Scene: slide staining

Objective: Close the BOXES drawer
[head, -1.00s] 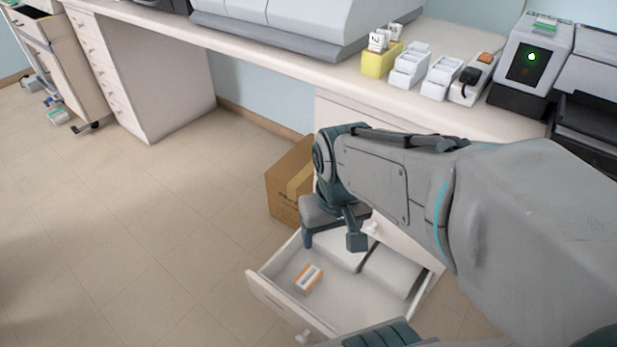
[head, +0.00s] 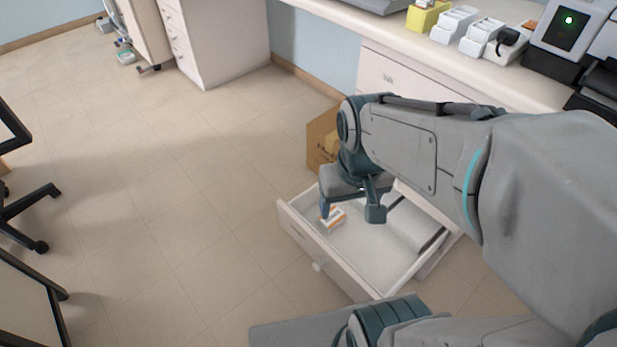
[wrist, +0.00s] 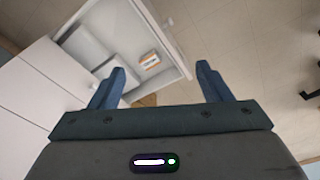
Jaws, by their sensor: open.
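A low white drawer (head: 325,255) stands pulled far out of the cabinet, with a round knob (head: 318,267) on its front. I cannot read a label on it. Inside lie a small orange-and-white box (head: 333,219) and larger white boxes (head: 412,228). In the wrist view the open drawer (wrist: 170,38) and the orange-and-white box (wrist: 149,61) show beyond my fingers. My gripper (head: 350,209) hangs above the drawer in the head view, fingers apart and empty. In the wrist view the gap between its fingertips (wrist: 160,72) holds nothing. My arm hides the drawer's rear part.
A cardboard box (head: 321,140) stands on the floor behind the drawer. The white counter (head: 420,48) above carries slide racks and machines. A black-legged chair (head: 25,215) is at the left. The floor (head: 190,200) left of the drawer is clear.

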